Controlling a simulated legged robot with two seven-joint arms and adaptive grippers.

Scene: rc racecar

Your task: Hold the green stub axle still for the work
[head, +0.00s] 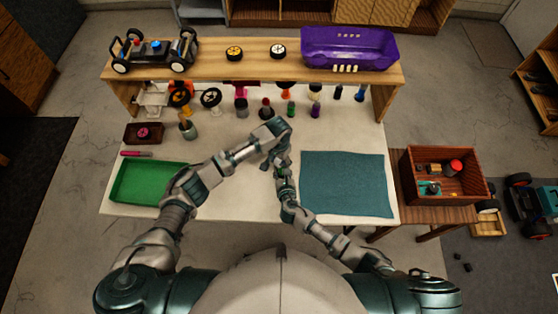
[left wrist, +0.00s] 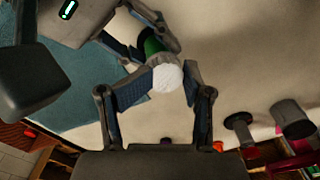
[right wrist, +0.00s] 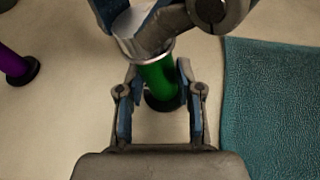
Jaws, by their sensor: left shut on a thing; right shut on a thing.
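The green stub axle (right wrist: 160,82) stands upright on a dark round foot on the pale tabletop in the right wrist view. My right gripper (right wrist: 158,92) is shut on its green shaft from both sides. A white ribbed cap (left wrist: 167,77) sits at the top of the axle, above a silver collar (right wrist: 150,47). My left gripper (left wrist: 158,88) is shut on this cap. A bit of the green shaft (left wrist: 152,46) shows behind it in the left wrist view. In the head view, my left gripper (head: 281,155) and right gripper meet mid-table and mostly hide the axle.
A teal mat (head: 346,184) lies to the right and a green tray (head: 148,183) to the left. Several coloured posts stand behind, under a wooden shelf (head: 215,69) carrying a car chassis (head: 155,52) and a purple body shell (head: 349,49). A wooden crate (head: 445,195) stands at the right.

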